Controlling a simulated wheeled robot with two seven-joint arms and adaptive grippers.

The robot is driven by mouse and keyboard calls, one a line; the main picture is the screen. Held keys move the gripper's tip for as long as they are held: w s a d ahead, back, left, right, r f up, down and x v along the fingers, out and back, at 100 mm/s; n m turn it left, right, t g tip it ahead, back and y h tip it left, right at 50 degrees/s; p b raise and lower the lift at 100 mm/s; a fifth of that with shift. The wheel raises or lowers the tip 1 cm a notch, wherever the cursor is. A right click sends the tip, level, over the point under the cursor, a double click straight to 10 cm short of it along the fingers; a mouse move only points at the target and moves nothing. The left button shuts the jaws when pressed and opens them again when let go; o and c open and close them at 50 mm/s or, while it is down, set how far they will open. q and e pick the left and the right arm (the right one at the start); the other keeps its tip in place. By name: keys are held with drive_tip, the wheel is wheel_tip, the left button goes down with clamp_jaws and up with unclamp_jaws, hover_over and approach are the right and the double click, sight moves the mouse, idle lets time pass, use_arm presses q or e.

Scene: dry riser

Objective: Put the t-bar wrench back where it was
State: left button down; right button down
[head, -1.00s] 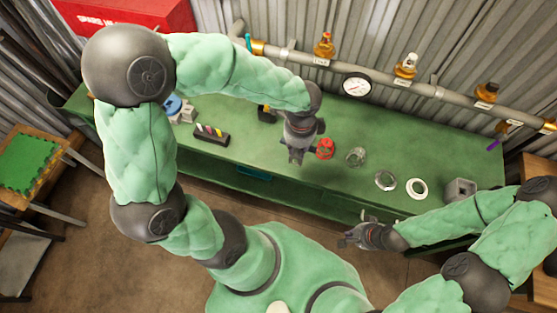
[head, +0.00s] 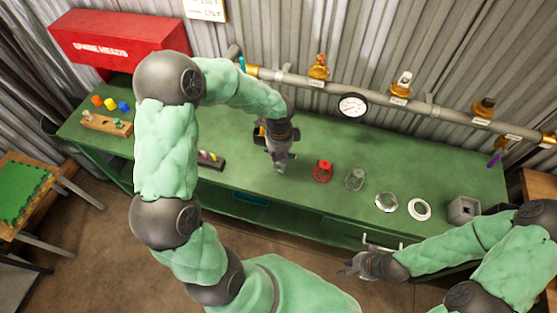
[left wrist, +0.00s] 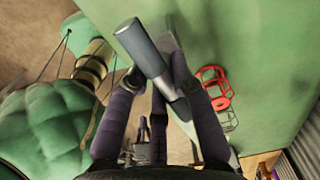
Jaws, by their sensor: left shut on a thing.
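My left gripper (head: 279,160) hangs over the green bench, left of the red handwheel-like part (head: 323,171). In the left wrist view its fingers (left wrist: 160,95) are shut on a grey-blue metal bar (left wrist: 146,50), which looks like the t-bar wrench. The bar lies slanted across the fingers; the rest of the wrench is hard to make out. A dark block with a yellow mark (head: 259,133) sits on the bench just behind the left gripper, partly hidden by it. My right gripper (head: 352,266) is in front of the bench; its fingers are too small to judge.
The green bench (head: 305,200) also carries a clear ring-shaped part (head: 355,179), a metal ring (head: 387,202), a white ring (head: 419,209) and a grey block (head: 463,209). A red box (head: 120,45) stands at the back left.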

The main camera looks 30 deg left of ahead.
sight(279, 160)
use_arm(q)
drive_tip(key=shift+w+a+f, duration=0.35)
drive_tip(key=shift+a+f, duration=0.1)
drive_tip(key=shift+f, duration=0.2)
drive_tip(key=shift+w+f+b, duration=0.1)
drive_tip(key=shift+f+b, duration=0.5)
drive_tip(key=shift+f, duration=0.95)
drive_tip(key=shift+f, duration=0.1)
drive_tip(key=c, duration=1.1)
unclamp_jaws()
drive_tip(key=shift+f, duration=0.1)
drive_tip(key=r+p, duration=0.3)
drive_tip(key=r, duration=0.9)
drive_tip(key=shift+s+r, duration=0.2)
